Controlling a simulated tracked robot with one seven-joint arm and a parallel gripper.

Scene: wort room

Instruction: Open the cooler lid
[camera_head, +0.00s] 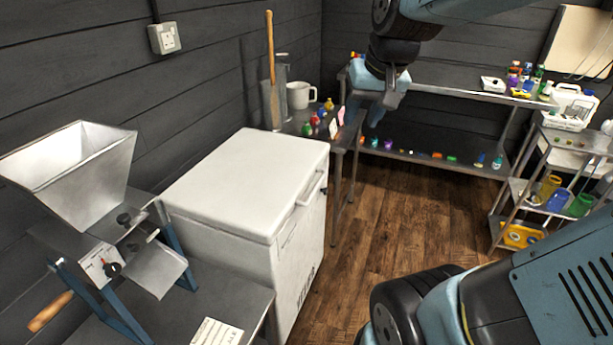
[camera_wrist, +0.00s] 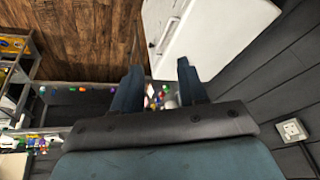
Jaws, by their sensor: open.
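The white cooler (camera_head: 290,270) stands at the left of centre in the head view, with its flat lid (camera_head: 245,175) shut. A white bar handle (camera_head: 311,188) sits on the front edge of the lid. In the wrist view the cooler (camera_wrist: 210,35) is at the upper right, and its handle (camera_wrist: 167,35) lies beyond my fingertips. My gripper (camera_head: 384,108) is open and empty. It hangs in the air to the right of and behind the cooler, apart from it. Both fingers of my gripper (camera_wrist: 158,80) show in the wrist view with a gap between them.
A metal mill with a hopper (camera_head: 70,165) stands on a bench left of the cooler. A side table (camera_head: 345,130) with a white jug (camera_head: 299,95) and small bottles is behind it. A shelf cart (camera_head: 555,150) stands at the right. Wooden floor (camera_head: 415,215) is clear in the middle.

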